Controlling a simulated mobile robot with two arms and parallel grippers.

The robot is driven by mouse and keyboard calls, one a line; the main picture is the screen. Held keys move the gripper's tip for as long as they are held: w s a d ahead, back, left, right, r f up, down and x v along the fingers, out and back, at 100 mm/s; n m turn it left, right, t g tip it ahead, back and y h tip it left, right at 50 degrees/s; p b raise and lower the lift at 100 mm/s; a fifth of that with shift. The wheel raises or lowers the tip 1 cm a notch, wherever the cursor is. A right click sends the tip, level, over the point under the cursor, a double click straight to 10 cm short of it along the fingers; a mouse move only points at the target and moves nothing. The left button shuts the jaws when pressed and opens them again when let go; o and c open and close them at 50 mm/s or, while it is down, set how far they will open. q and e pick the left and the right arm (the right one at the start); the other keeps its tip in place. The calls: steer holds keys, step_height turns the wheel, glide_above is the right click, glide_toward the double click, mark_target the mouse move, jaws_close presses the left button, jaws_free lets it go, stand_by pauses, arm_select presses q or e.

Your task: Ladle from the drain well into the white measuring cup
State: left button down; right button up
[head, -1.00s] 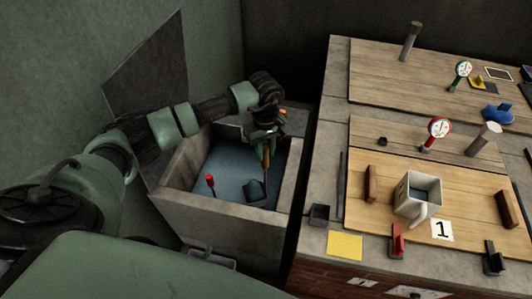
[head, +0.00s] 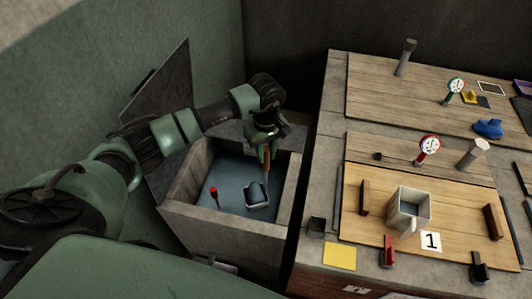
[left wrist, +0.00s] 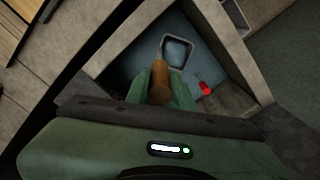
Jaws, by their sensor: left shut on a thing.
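My left gripper (head: 265,146) is over the drain well, shut on the brown handle of a ladle (head: 257,195). The ladle's dark square bowl hangs low inside the well. The drain well (head: 190,177) is a grey box with blue water (head: 229,182) in it. In the left wrist view the handle is between the green fingers (left wrist: 160,90), with the ladle bowl (left wrist: 177,52) beyond them. I cannot tell how full the bowl is. The white measuring cup (head: 396,213) stands upright on the wooden board, its inside blue-grey. My right gripper is not in view.
A red-topped stick (head: 214,192) stands in the well. Two brown blocks (head: 364,198) (head: 493,221) flank the cup on the board. A red-rimmed dial (head: 428,146) and a grey post (head: 473,153) stand behind it. A yellow square (head: 340,256) lies near the counter's front.

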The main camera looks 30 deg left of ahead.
mark_target(266, 149)
arm_select(q)
steer(key=shift+r+p, duration=1.55)
steer(key=shift+r, duration=0.35)
steer(key=shift+r+p, duration=1)
steer(key=shift+r, duration=1.2)
steer(key=shift+r+p, duration=1.2)
steer(key=shift+r, duration=1.45)
